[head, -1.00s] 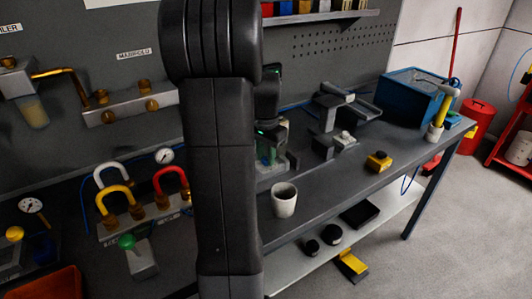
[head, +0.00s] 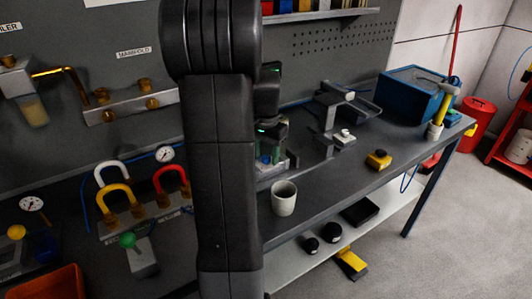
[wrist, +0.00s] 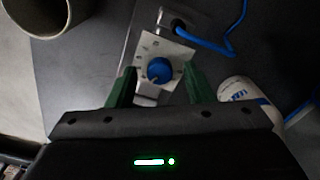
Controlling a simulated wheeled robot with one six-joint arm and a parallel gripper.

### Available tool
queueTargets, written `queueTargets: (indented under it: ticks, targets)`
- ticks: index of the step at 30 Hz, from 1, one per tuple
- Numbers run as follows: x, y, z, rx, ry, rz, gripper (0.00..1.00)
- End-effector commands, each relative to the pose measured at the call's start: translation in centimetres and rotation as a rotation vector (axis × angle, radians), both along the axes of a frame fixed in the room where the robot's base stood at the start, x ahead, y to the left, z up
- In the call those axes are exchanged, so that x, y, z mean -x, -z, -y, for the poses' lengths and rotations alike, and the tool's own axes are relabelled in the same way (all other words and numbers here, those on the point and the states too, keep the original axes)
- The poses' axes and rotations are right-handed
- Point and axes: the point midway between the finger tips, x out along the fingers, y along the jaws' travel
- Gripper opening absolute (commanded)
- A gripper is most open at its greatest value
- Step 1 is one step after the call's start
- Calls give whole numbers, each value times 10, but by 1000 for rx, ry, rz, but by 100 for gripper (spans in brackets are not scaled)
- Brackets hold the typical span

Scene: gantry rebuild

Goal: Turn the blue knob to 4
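The blue knob (wrist: 159,70) sits on a light metal plate (wrist: 181,53) in the wrist view. Small marks ring it, but I cannot read its setting. My gripper (wrist: 160,76) is open, with one green finger to the left of the knob and one to the right. Gaps show between the fingers and the knob; I cannot tell how far above the plate the tips are. In the head view the blue knob (head: 265,158) shows small beside my arm, below my gripper's dark body, and the fingers are hard to make out.
A pale cup (head: 284,199) stands near the bench's front edge, close to the knob unit. A white cylinder (wrist: 243,93) lies right of my gripper in the wrist view. A blue cable (wrist: 222,46) runs behind the plate.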

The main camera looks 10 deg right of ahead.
Motion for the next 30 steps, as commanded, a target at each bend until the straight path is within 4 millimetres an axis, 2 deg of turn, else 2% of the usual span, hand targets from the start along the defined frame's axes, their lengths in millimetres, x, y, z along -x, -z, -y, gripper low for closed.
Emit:
queueTargets:
  ticks: [5,8,11,21,25,30]
  targets:
    - [0,-1,0,0,0,0,47]
    - [-1,-8,0,1,0,2,47]
    - [-1,-23,0,1,0,4,47]
    - [-1,-99,0,1,0,4,47]
    - [0,-121,0,0,0,3,47]
    - [0,-136,0,0,0,1,47]
